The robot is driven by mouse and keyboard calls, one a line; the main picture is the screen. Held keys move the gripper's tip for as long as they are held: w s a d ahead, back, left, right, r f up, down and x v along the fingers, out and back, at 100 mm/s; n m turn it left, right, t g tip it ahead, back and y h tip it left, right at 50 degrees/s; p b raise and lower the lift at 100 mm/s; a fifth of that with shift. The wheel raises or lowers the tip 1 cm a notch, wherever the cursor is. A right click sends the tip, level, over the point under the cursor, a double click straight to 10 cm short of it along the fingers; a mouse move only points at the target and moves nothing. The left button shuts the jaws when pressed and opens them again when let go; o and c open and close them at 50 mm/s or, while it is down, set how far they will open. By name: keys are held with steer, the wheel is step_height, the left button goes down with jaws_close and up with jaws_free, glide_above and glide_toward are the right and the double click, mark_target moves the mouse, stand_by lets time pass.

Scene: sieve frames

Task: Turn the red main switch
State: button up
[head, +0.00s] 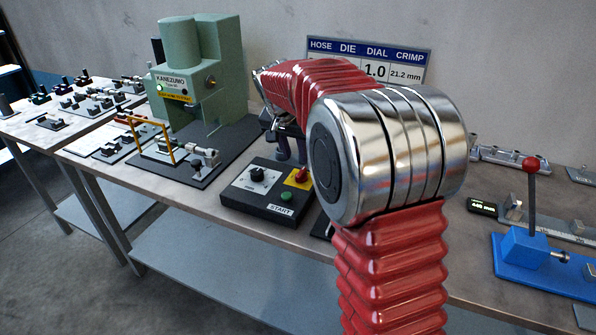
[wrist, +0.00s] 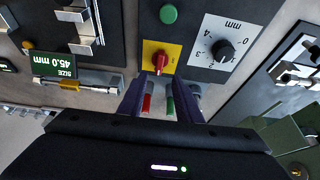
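The red main switch (wrist: 160,61) is a small red knob on a yellow plate (wrist: 150,48) of a dark control box. It also shows in the head view (head: 303,175), at the box's right end. My gripper (wrist: 162,84) is open in the wrist view, one finger to each side, with nothing between them. The switch lies just past the fingertips, roughly in line with the gap. I cannot tell how far above it they are. In the head view my arm partly hides the gripper.
The control box (head: 236,204) also carries a black dial (wrist: 222,51) and a green button (wrist: 168,14). A green press (head: 212,70) stands to the left at the back. A blue base with a red-knobbed lever (head: 531,200) is at the right.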

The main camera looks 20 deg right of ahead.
mark_target(300, 172)
steer(key=x, duration=0.9)
steer(key=shift+w+d+f, duration=0.1)
steer(key=shift+d+f, duration=0.05)
steer(key=shift+f, duration=0.15)
steer(key=shift+c, duration=0.7)
jaws_close()
steer(key=shift+a, duration=0.25)
steer(key=shift+d, duration=0.15)
